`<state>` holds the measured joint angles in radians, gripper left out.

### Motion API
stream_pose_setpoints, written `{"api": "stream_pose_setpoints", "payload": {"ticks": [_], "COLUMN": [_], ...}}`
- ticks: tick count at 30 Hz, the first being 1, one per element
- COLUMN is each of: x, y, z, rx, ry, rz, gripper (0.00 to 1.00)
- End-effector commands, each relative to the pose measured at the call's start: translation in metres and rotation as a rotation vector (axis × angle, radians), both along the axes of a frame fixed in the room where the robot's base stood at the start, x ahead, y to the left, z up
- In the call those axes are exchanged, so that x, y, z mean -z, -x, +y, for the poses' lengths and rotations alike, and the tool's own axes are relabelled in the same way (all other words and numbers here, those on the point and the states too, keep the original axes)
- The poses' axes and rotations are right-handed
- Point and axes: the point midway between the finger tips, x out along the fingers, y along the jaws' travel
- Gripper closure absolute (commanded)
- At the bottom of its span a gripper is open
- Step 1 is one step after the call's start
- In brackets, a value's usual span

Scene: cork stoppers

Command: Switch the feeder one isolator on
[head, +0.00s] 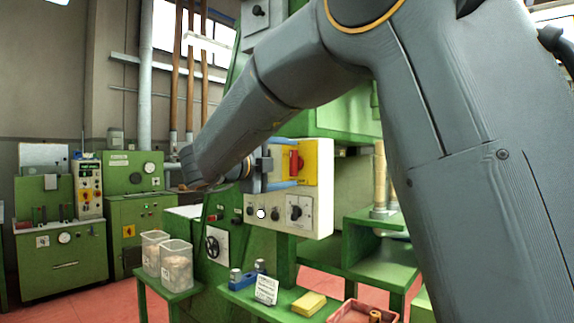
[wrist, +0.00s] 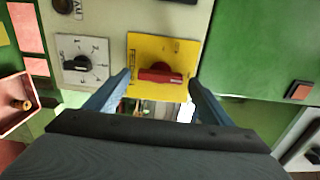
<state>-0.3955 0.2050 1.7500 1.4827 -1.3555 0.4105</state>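A red rotary handle (head: 296,161) on a yellow plate (head: 314,172) sits on the front of a pale control box; I take it as the isolator, though its lettering is unreadable. The handle stands upright in the head view. In the wrist view the red handle (wrist: 160,74) lies across the yellow plate (wrist: 176,47), this view being turned. My gripper (head: 287,168) is open in front of the plate. Its blue fingers (wrist: 160,78) are on either side of the handle's ends, apart from it, with nothing held. Contact with the plate cannot be told.
A black selector dial (head: 299,210) sits on the box below the plate, beside small knobs and a white button (head: 261,214). A green shelf below carries a yellow sponge (head: 309,304) and a white card (head: 266,290). Clear bins (head: 176,267) stand left.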

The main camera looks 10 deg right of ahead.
Motion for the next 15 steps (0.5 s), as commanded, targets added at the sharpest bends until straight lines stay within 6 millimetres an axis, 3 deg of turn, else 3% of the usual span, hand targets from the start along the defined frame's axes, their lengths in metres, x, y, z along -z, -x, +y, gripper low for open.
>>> {"api": "stream_pose_setpoints", "payload": {"ticks": [10, 15], "x": [0.000, 0.001], "y": [0.002, 0.014], "z": [0.003, 0.022], "rx": [-0.001, -0.004], "ry": [0.001, 0.001], "rz": [0.001, 0.001], "gripper": [0.25, 0.25]}}
